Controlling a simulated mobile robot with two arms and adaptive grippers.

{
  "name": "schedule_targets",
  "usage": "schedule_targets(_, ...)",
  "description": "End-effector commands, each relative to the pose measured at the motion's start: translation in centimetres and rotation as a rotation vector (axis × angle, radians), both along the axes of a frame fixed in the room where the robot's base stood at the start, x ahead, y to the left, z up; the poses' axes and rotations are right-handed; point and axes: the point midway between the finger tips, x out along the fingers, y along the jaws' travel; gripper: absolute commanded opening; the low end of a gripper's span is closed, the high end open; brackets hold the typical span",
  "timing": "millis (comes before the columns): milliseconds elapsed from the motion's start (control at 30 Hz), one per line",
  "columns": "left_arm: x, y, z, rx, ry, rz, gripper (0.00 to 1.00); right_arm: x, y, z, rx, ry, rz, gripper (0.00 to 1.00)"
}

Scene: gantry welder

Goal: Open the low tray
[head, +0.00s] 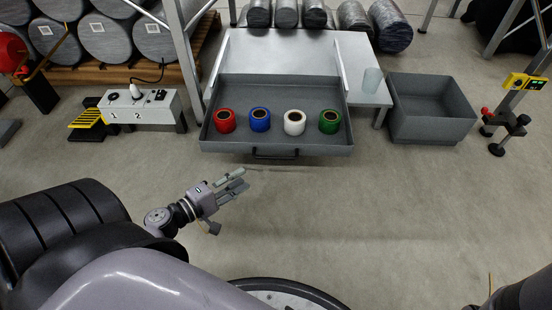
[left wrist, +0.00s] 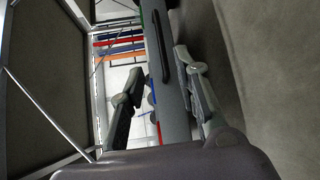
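The low tray (head: 230,88) is a wide, shallow grey drawer. It stands out toward me from the pale table, with red, blue, white and green rolls standing inside. Its black bar handle (head: 275,153) is on the front face. My left gripper (head: 243,180) is in front of the tray, left of the handle and apart from it in the head view. In the left wrist view, the fingers (left wrist: 163,90) are spread and empty, and the handle (left wrist: 158,45) shows in line with the gap between them. My right gripper is not in view.
The pale table (head: 300,50) has a translucent cup (head: 372,80) at its right. A grey bin (head: 430,115) stands on the floor to the right. A white control box (head: 142,110) and yellow pedal (head: 87,118) are at left. The floor before the tray is clear.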

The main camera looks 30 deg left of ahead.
Motion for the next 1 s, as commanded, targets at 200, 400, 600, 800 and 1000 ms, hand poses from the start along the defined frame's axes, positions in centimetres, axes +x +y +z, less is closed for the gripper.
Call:
schedule_targets(200,4.8,-1.3,-0.9,0.003,-0.004,-0.005,0.3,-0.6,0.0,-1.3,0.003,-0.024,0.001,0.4)
schedule_targets(400,9.0,-2.3,-1.5,0.004,-0.004,-0.004,0.3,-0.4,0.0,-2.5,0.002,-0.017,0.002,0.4)
schedule_targets(600,12.2,-3.1,-2.0,0.003,-0.001,-0.002,0.3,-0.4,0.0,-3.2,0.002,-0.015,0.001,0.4)
schedule_targets(800,13.8,-3.5,-2.1,0.002,0.0,-0.002,0.3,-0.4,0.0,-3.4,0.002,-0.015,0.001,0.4)
schedule_targets(1000,14.0,-3.6,-2.1,0.002,0.001,-0.003,0.3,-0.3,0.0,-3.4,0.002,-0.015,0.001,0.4)
